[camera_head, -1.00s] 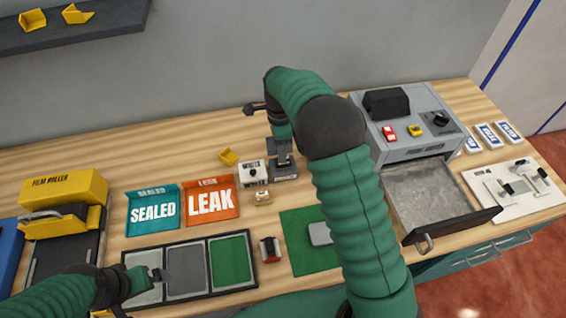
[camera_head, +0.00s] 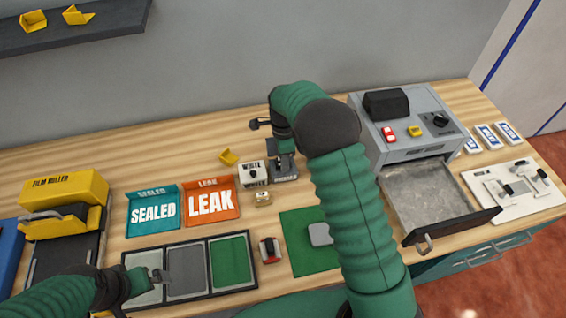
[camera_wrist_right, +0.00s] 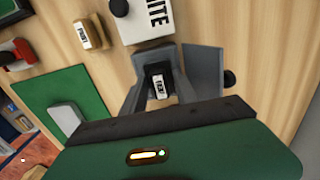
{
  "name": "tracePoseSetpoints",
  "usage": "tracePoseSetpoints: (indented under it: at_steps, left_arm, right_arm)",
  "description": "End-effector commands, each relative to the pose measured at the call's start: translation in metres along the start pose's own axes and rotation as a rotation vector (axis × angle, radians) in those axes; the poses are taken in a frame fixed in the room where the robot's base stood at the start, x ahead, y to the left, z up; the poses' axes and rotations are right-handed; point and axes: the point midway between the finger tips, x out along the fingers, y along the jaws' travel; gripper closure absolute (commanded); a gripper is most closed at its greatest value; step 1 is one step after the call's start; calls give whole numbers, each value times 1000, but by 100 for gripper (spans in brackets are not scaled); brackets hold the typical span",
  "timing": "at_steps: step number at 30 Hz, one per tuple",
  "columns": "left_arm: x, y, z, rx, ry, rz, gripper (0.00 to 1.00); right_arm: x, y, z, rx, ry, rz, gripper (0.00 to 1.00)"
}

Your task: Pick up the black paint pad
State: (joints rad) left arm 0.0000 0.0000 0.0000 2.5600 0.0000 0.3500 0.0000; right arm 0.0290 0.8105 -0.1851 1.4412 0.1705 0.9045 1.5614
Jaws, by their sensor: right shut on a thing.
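My right gripper (camera_head: 283,152) is over the grey stand (camera_head: 286,174) beside the white box marked WHITE (camera_head: 254,174). In the right wrist view its grey fingers (camera_wrist_right: 157,88) are shut on a small black block with a pale label (camera_wrist_right: 158,80), which I take for the black paint pad. The block is mostly hidden in the head view, and whether it is clear of the stand cannot be told. My left gripper (camera_head: 157,276) hovers over the left part of the three-part tray (camera_head: 165,242), and its jaw opening is unclear.
Orange LEAK (camera_head: 210,202) and teal SEALED (camera_head: 153,211) holders stand left. A small tan stamp (camera_head: 263,199), a red-and-black item (camera_head: 269,250) and a green mat (camera_head: 296,262) lie nearer. The open drawer (camera_head: 458,229) juts out at right.

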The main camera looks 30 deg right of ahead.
Motion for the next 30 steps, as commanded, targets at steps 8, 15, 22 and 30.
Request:
tracePoseSetpoints:
  at_steps: [8, 15, 22, 30]
  left_arm:
    - [0, 0, 0, 0, 0, 0, 0]
    - [0, 0, 0, 0, 0, 0, 0]
    - [7, 0, 2, 0, 0, 0, 0]
    - [10, 0, 2, 0, 0, 0, 0]
  right_arm:
    - [-4, 0, 0, 0, 0, -1, 100]
    - [-36, -1, 0, -1, 0, -4, 100]
    - [-40, 47, 11, -2, -1, 0, 100]
    - [-47, 117, 24, -3, -2, -1, 100]
